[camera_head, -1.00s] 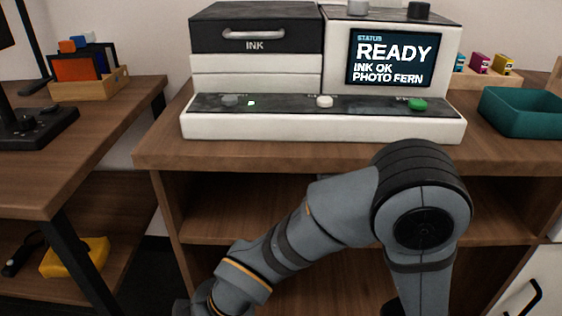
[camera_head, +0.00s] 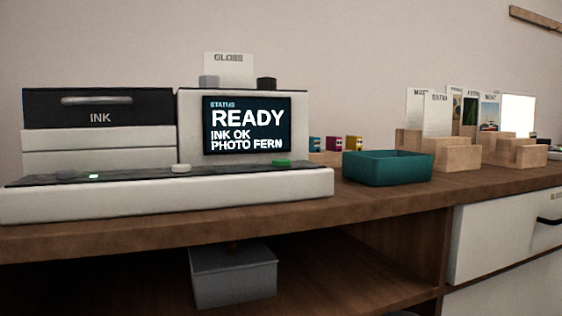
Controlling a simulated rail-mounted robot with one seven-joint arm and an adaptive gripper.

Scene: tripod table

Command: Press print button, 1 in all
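The printer (camera_head: 90,203) stands on the wooden counter at the left. Its screen (camera_head: 247,126) reads "STATUS READY, INK OK, PHOTO FERN". On the dark strip of its front panel are a green button (camera_head: 282,163) at the right end, a white button (camera_head: 181,168) near the middle and a small lit green light (camera_head: 93,176) at the left. Any labels beside the buttons are too small to read. The ink drawer (camera_head: 100,118) above is shut. My gripper is not in view, and no part of my arm shows now.
A teal tray (camera_head: 387,169) stands right of the printer, with small ink cartridges (camera_head: 333,144) behind it. Wooden holders (camera_head: 455,153) with cards stand further right. The wooden counter (camera_head: 390,197) is bare along its front edge. A grey box (camera_head: 233,277) sits on the shelf below.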

